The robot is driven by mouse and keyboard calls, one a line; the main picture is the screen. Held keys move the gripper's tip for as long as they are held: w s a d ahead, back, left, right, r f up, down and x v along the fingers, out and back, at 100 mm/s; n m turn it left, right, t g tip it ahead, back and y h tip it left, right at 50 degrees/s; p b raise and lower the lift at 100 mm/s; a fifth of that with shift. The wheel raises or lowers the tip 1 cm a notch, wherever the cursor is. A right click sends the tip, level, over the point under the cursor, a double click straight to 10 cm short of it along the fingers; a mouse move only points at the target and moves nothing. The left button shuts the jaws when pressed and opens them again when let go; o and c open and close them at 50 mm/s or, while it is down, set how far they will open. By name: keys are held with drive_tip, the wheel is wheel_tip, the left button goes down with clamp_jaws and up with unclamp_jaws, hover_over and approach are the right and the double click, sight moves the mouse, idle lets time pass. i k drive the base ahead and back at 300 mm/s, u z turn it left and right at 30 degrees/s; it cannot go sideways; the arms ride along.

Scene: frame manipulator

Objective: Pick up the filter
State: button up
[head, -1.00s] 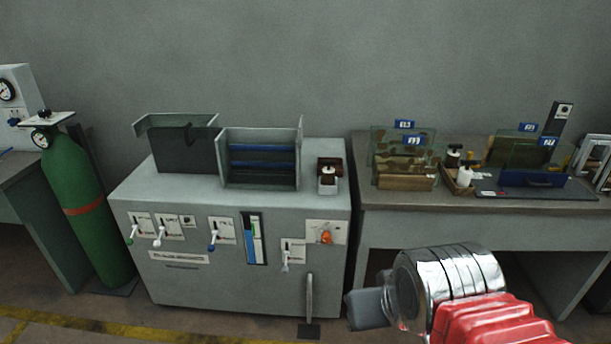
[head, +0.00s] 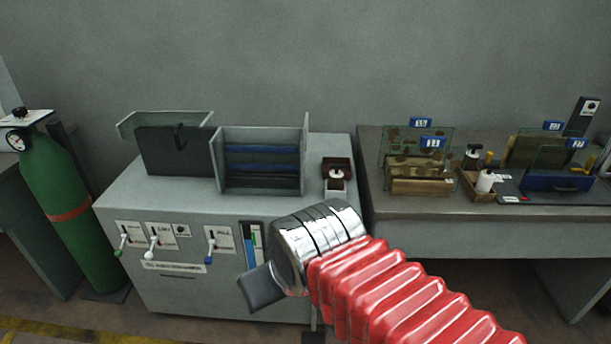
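Nothing in view is clearly marked as the filter, and I cannot tell which item it is. A dark flat panel with a handle (head: 176,152) stands upright on the left of the grey machine's top. Several brown-stained framed plates (head: 420,165) stand upright on the right bench, with blue number tags. My gripper (head: 258,290) shows as a grey piece beyond the chrome wrist, in front of the machine's front face and apart from the panel and plates. Its fingers are seen from the side, so their opening is hidden. I see nothing held in it.
The grey machine (head: 130,205) has levers on its front and an open-topped box (head: 262,185) with blue bars on top. A green gas cylinder (head: 62,195) stands at the left.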

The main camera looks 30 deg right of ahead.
sight(335, 176)
drive_tip(key=z, duration=0.05)
drive_tip(key=i, duration=1.35)
drive_tip(key=z, duration=0.55)
